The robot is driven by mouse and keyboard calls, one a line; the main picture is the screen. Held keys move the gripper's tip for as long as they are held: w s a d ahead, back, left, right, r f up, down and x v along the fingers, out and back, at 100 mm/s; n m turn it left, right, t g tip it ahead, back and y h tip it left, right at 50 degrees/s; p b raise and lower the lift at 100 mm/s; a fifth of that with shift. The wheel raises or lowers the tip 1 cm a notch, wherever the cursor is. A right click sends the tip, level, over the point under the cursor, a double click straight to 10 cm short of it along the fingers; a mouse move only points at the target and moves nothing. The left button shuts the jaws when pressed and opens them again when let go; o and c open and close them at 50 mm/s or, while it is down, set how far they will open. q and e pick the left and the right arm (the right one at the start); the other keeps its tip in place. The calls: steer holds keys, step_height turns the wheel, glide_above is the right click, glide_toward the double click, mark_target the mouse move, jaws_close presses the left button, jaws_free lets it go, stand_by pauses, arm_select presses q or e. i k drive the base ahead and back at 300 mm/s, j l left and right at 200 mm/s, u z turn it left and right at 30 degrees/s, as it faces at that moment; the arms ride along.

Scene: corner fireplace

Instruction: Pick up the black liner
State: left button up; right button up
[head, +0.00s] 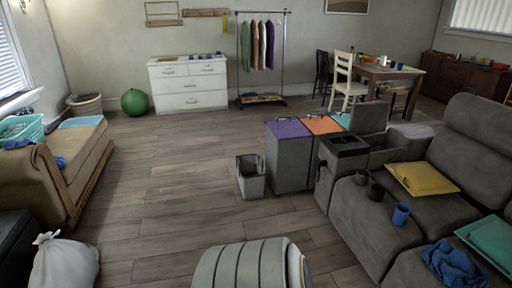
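I cannot make out a black liner for certain. A small grey open-topped bin (251,182) stands on the floor near the middle of the head view. Its inside looks dark, and I cannot tell whether a liner is in it. A tied white bag (64,264) sits on the floor at the bottom left. Neither of my grippers shows in the head view.
Taller grey bins with purple (288,129), orange (323,124) and teal lids stand beside the grey sofa (372,222) on the right. A tan bench (80,160) stands left. A white dresser (188,84) and clothes rack (262,55) are behind. The central wooden floor (175,180) is clear.

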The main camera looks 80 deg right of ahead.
mark_target(377, 193)
steer(key=z, duration=3.75)
